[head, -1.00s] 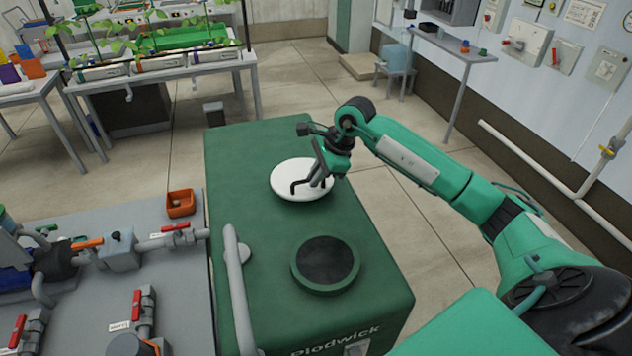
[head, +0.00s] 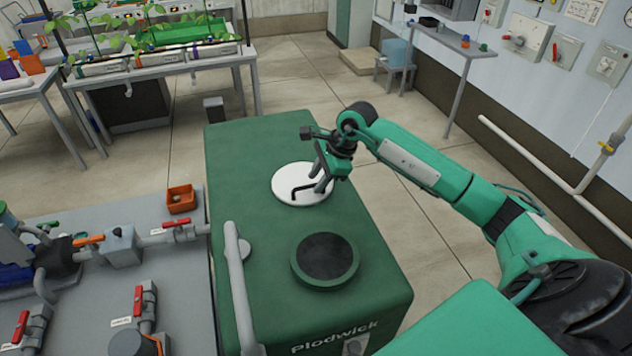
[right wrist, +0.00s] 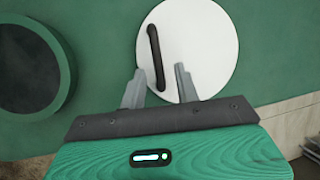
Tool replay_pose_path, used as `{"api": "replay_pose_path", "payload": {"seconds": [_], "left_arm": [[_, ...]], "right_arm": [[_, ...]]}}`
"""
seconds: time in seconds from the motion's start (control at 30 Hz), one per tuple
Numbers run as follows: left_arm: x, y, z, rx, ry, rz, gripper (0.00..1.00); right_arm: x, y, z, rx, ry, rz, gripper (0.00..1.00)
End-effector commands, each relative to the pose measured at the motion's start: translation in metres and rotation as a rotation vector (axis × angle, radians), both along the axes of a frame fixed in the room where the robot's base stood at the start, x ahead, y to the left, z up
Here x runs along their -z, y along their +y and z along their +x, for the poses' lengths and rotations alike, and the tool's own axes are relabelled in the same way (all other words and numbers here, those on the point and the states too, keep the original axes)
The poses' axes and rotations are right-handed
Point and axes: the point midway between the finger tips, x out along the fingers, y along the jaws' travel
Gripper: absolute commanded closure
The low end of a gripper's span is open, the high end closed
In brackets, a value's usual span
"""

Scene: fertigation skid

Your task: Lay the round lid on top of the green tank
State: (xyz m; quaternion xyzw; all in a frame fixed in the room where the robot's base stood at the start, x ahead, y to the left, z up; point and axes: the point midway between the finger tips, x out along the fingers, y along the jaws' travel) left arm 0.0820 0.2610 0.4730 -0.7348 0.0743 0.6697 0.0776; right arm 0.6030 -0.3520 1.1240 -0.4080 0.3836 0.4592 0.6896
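The round white lid (head: 286,182) with a black bar handle (head: 301,190) appears to lie flat on the far part of the green tank's top (head: 250,160), close to its right edge. My right gripper (head: 322,184) is just over the lid. In the right wrist view, its two grey fingers (right wrist: 158,74) are apart, one on each side of the line of the handle (right wrist: 156,58), with clear gaps. The white lid (right wrist: 205,45) fills the upper middle there. My left gripper is not in view.
A round dark opening with a raised green rim (head: 325,284) is on the tank's near part. A grey pipe (head: 236,290) runs along the tank's left side. A bench with valves (head: 190,300) and an orange box (head: 180,200) stands at left. The tank's top between lid and opening is clear.

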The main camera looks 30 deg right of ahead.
Motion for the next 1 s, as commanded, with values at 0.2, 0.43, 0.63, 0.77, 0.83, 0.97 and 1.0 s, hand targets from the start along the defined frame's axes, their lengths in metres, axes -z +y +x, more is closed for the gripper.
{"api": "replay_pose_path", "payload": {"seconds": [0.2,0.43,0.63,0.77,0.83,0.97,1.0], "left_arm": [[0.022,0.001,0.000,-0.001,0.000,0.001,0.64],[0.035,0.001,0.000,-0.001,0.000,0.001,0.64],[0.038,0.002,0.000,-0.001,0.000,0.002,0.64],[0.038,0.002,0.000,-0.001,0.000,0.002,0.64],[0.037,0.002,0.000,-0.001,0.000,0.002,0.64],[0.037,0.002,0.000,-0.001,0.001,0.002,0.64],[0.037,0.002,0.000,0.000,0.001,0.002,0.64]], "right_arm": [[-0.038,-0.016,-0.012,0.001,-0.007,-0.004,0.68],[-0.078,-0.028,-0.025,0.001,-0.004,-0.001,0.68],[-0.094,-0.033,-0.030,0.001,-0.002,0.001,0.68],[-0.096,-0.033,-0.031,0.000,-0.001,0.002,0.68],[-0.096,-0.033,-0.030,0.000,-0.001,0.001,0.68],[-0.096,-0.033,-0.030,0.000,-0.001,0.001,0.68],[-0.096,-0.033,-0.030,0.000,-0.001,0.001,0.68]]}}
